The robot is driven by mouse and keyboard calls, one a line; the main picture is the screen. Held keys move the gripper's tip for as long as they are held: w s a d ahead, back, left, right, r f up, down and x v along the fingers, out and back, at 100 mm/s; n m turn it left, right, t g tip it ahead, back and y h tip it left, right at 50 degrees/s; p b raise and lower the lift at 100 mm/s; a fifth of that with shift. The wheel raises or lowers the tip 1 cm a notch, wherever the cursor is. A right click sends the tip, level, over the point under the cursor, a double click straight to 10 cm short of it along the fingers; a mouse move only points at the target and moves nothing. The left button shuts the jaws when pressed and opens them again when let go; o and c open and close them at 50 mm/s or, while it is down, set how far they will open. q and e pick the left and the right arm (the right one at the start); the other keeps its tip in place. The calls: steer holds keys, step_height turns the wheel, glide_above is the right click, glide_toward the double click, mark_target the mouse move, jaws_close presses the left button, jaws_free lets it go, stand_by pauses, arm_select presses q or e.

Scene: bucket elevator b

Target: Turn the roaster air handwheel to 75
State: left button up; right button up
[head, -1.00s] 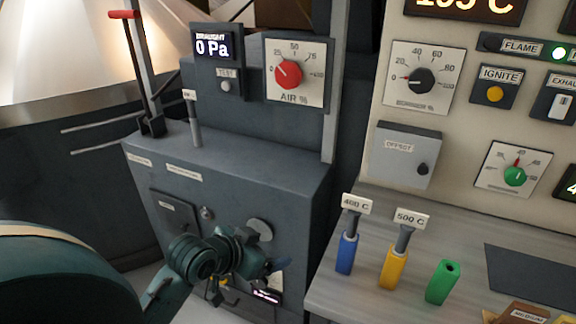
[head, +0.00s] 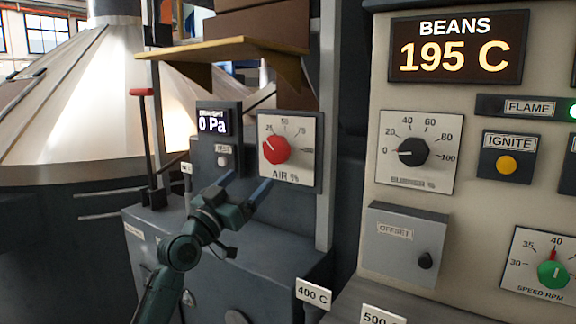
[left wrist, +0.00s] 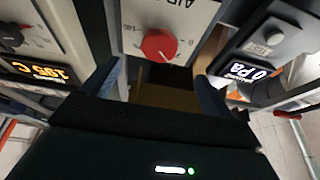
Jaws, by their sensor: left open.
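The roaster air handwheel is a red round knob (head: 275,150) on a white dial plate (head: 308,165) marked AIR %. Its pale pointer line aims to the upper left, near the 25 mark; the exact value is hard to read. My left gripper (head: 245,185) is open and empty, below and a little left of the knob, apart from it. In the left wrist view, the red knob (left wrist: 159,45) shows beyond and between the two spread blue fingers (left wrist: 157,82). My right gripper is not in view.
The draught display (head: 213,122) reads 0 Pa, left of the dial. A red-topped lever (head: 146,140) stands further left. A wooden shelf (head: 225,48) juts out above. The burner dial (head: 412,152) and a grey offset box (head: 405,243) are on the right panel.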

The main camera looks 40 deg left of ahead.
mark_target(274, 153)
arm_select(q)
steer(key=p+x, duration=0.2)
steer(key=x, duration=0.9)
steer(key=shift+w+r, duration=0.2)
steer(key=shift+w+a+r, duration=0.1)
steer(key=shift+w+r, duration=0.1)
steer(key=shift+w, duration=0.45)
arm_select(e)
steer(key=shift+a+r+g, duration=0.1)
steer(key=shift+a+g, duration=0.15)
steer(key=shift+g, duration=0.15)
